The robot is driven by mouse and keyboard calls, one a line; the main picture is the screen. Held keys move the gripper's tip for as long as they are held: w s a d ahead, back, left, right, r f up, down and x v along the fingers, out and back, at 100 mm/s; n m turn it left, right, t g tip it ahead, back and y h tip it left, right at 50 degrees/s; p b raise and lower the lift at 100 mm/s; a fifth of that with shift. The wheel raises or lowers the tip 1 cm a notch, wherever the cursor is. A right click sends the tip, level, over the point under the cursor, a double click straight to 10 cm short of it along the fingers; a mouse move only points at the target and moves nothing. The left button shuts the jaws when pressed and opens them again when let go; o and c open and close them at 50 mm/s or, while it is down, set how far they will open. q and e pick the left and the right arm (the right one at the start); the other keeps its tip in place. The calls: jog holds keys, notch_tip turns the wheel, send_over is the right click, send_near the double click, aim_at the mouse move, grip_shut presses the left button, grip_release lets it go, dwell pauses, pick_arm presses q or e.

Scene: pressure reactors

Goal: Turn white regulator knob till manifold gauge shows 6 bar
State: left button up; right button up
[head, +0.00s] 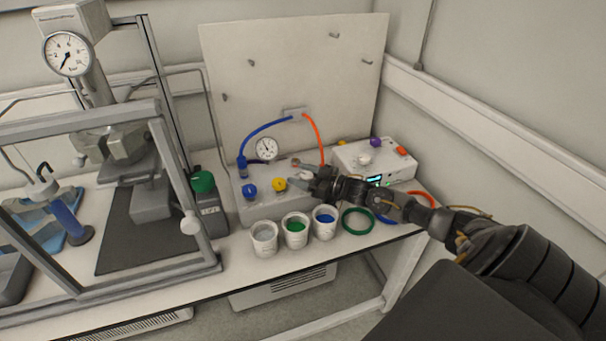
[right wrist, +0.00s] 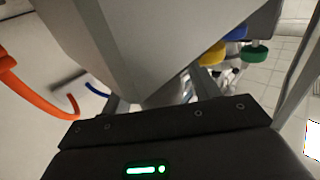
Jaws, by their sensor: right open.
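The manifold block (head: 243,205) stands on the bench, with a blue knob (head: 250,191) and a yellow knob (head: 279,184) on its front. The white regulator knob (head: 305,175) shows as a small white patch at my right gripper (head: 296,174), mostly hidden by it. The right gripper is open, its fingers about the knob; contact cannot be told. The yellow knob also shows in the right wrist view (right wrist: 212,54). My left gripper is not in view.
Three cups, grey (head: 264,238), green (head: 295,230) and blue (head: 324,222), stand in front of the block. A green ring (head: 357,221) lies to their right. A white device (head: 350,160) stands behind my right forearm. A framed reactor stand (head: 165,290) fills the left.

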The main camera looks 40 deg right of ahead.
jog(key=shift+s+d+f, duration=0.15)
jog(key=shift+s+d, duration=0.1)
jog(key=shift+s, duration=0.2)
jog(key=b+v, duration=0.1)
jog(key=v, duration=0.8)
jog(key=shift+s+d+b, duration=0.2)
jog(key=shift+s+b, duration=0.1)
jog(key=shift+s, duration=0.05)
